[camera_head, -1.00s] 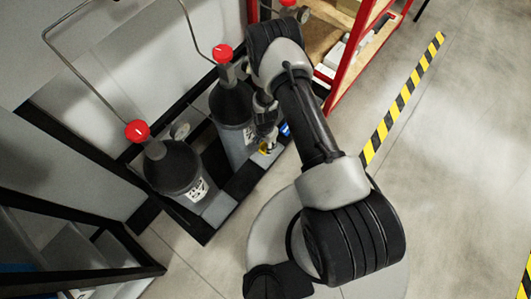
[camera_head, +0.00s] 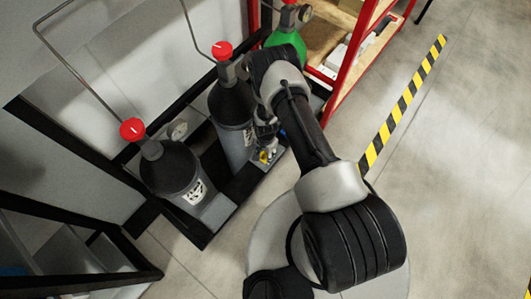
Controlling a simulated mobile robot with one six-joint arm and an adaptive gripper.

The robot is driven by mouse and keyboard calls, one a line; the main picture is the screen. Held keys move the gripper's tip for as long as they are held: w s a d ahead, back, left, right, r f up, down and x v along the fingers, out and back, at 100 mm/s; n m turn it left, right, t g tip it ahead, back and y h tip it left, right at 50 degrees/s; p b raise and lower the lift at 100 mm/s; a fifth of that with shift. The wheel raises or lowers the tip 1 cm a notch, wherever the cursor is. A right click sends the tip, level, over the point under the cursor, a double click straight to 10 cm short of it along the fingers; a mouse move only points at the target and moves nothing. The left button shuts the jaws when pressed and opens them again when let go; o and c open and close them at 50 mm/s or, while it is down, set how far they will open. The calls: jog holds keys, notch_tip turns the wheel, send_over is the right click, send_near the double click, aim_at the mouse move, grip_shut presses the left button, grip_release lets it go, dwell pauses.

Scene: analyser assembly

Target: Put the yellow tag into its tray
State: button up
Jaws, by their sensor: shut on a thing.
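My gripper (camera_head: 267,149) shows small in the middle of the head view, beside the front of the second dark gas cylinder (camera_head: 236,118). It is shut on the yellow tag (camera_head: 264,156), a small yellow patch at the fingertips. The fingers and my arm hide part of the tag, and its exact outline is too small to tell. The tag is close above the light edge of the cylinder stand (camera_head: 212,212); I cannot tell whether it touches anything. I cannot make out the tag's tray.
Another dark cylinder (camera_head: 170,170) with a red cap stands at left, and a green cylinder (camera_head: 288,42) behind my arm. A red-framed shelf (camera_head: 349,55) is at the upper right. A black rack (camera_head: 75,225) is at lower left. The floor (camera_head: 465,150) at right is clear.

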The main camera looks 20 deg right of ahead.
aim_at(265, 155)
jog(key=o, duration=1)
notch_tip(265, 155, up, 12)
jog(key=p, duration=0.4)
jog(key=shift+r, duration=0.15)
